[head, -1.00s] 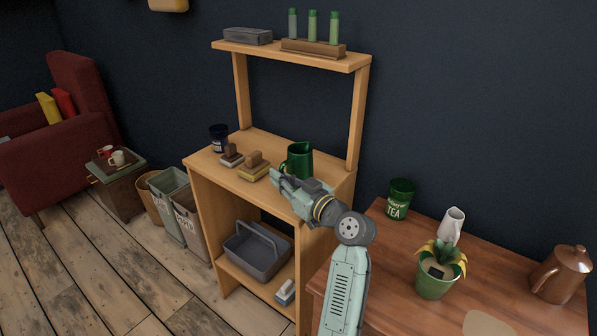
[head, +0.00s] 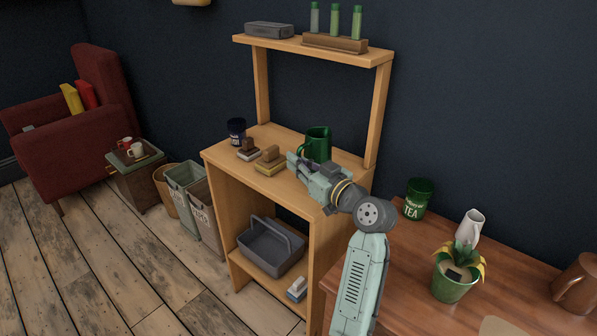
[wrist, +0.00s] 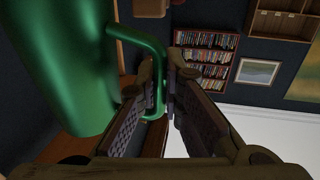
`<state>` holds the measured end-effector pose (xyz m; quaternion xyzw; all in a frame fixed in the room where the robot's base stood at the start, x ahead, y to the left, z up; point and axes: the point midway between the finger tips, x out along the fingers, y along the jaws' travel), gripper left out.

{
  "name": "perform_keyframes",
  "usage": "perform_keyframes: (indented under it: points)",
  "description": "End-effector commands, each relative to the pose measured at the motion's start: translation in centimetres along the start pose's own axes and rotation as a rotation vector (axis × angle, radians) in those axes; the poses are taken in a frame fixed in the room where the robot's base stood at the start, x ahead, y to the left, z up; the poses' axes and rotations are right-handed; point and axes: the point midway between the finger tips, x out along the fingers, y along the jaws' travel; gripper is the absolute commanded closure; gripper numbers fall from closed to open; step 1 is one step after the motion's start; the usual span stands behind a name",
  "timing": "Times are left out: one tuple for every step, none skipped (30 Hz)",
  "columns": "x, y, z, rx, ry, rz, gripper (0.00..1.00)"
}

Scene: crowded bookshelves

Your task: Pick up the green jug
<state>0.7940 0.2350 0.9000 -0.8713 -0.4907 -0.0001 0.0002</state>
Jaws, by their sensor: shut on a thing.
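The green jug (head: 317,143) is on or just above the top of the wooden shelf unit (head: 222,156); I cannot tell whether its base touches. My gripper (head: 296,163) is in front of it, at its left side in the head view. In the wrist view the jug's green body (wrist: 65,65) fills the upper left, and its handle (wrist: 157,70) runs down between the fingers. My gripper (wrist: 160,105) is shut on the handle. In the head view my gripper hides the jug's lower part.
Two wooden-handled brushes (head: 269,160) (head: 248,150) and a dark blue mug (head: 236,131) stand left of the jug. An upper shelf (head: 280,45) with its posts rises behind. A tea tin (head: 418,199), white pitcher (head: 470,225) and potted plant (head: 455,283) stand on the right table.

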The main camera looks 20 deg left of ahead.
Motion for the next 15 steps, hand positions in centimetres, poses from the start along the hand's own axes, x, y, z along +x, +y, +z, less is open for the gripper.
perform_keyframes:
  points:
    - [-0.1,0.0,-0.6,-0.005,0.005,0.001,1.0]
    - [-0.4,-0.1,-0.4,-0.004,0.003,0.002,1.0]
    - [-0.9,-0.3,-0.4,-0.003,0.002,0.001,1.0]
    - [-1.2,-0.5,-0.4,-0.003,0.003,0.001,1.0]
    - [-1.5,-0.6,-0.5,-0.003,0.003,0.001,1.0]
    - [-1.9,-0.8,-0.5,-0.003,0.003,0.002,1.0]
    - [-2.2,-1.0,-0.5,-0.004,0.003,0.002,1.0]
    - [-2.6,-1.2,-0.5,-0.004,0.002,0.002,1.0]
    - [-3.1,-1.4,-0.6,-0.003,0.002,0.003,1.0]
    - [-3.5,-1.5,-0.6,-0.003,0.003,0.003,1.0]
    - [-3.9,-1.7,-0.7,-0.003,0.003,0.003,1.0]
    - [-4.4,-2.0,-0.7,-0.004,0.002,0.002,1.0]
    - [-4.7,-2.2,-0.7,-0.004,0.002,0.002,1.0]
    - [-5.1,-2.4,-0.8,-0.004,0.003,0.002,1.0]
    - [-5.7,-2.5,-0.9,-0.004,0.003,0.002,1.0]
